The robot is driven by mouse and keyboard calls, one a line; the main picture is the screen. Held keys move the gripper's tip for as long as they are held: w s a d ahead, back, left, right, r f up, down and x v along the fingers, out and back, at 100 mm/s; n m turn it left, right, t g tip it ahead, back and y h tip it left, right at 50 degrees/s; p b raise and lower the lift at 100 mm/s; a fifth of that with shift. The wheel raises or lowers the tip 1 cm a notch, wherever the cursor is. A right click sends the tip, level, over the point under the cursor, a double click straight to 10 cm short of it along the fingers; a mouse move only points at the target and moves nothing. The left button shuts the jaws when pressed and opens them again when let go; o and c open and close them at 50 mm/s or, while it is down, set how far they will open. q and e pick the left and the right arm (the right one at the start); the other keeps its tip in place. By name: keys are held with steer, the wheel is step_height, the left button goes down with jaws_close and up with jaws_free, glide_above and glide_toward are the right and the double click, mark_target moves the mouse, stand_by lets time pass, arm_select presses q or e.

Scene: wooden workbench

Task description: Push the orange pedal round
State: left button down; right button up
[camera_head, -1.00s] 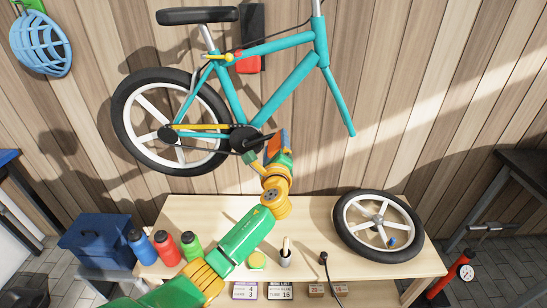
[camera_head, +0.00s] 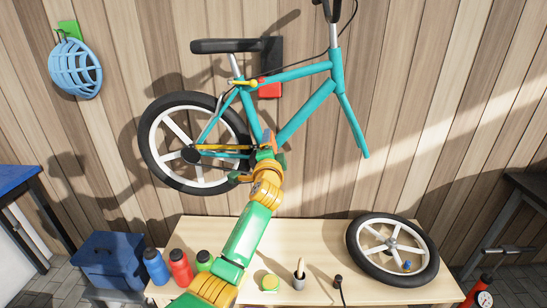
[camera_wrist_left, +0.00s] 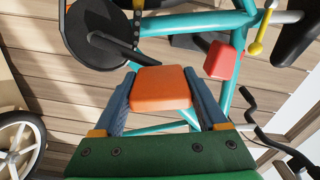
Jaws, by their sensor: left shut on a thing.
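The orange pedal (camera_wrist_left: 160,88) sits between the two blue fingers of my left gripper (camera_wrist_left: 163,100) in the left wrist view, and the gripper is shut on it. In the head view the left gripper (camera_head: 267,144) is at the bike's crank area and covers most of the pedal and crank. The black chainring and crank (camera_wrist_left: 97,33) show at the upper left of the wrist view. The teal bike (camera_head: 305,105) hangs in front of the wall above the bench. My right gripper is not in view.
The wooden bench (camera_head: 320,232) stands below the bike. A blue toolbox (camera_head: 108,260) is at the left. The bike's rear wheel (camera_head: 154,165) is close left of the gripper.

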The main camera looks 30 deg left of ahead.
arm_select(q)
steer(key=s+a+f+n, duration=0.5)
steer(key=a+n, duration=0.4)
steer(key=n, duration=0.5)
steer(key=shift+s+a+n+b, duration=0.15)
steer(key=shift+s+n+b, duration=0.15)
steer(key=shift+s+n, duration=0.1)
steer(key=shift+f, duration=0.1)
jaws_free()
steer(key=v, duration=0.7)
steer(key=shift+b, duration=0.35)
